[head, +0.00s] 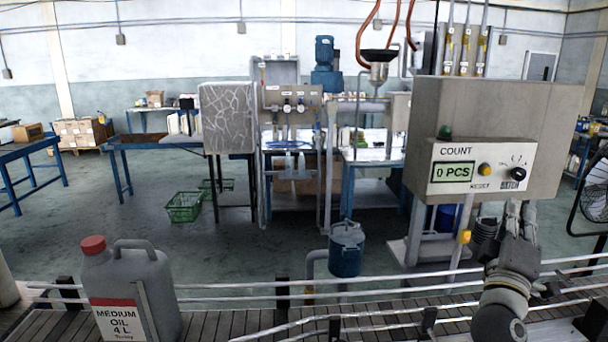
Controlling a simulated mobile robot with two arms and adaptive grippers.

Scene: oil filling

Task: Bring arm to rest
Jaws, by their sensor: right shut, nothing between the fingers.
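My right arm (501,300) comes up from the lower right over the conveyor rails. My right gripper (520,216) points away from me, just below the grey count box (488,125). Its fingers are shut and empty, with nothing held. The box's panel reads "0 PCS" and carries a yellow button (484,169) and a black knob (518,173). I cannot tell whether the gripper touches the box. My left gripper is out of view.
A grey oil jug (130,290) with a red cap stands upright on the slatted conveyor (240,323) at the lower left. Metal guide rails (400,289) run along it. A blue canister (346,252) stands behind the rails. The middle conveyor stretch is clear.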

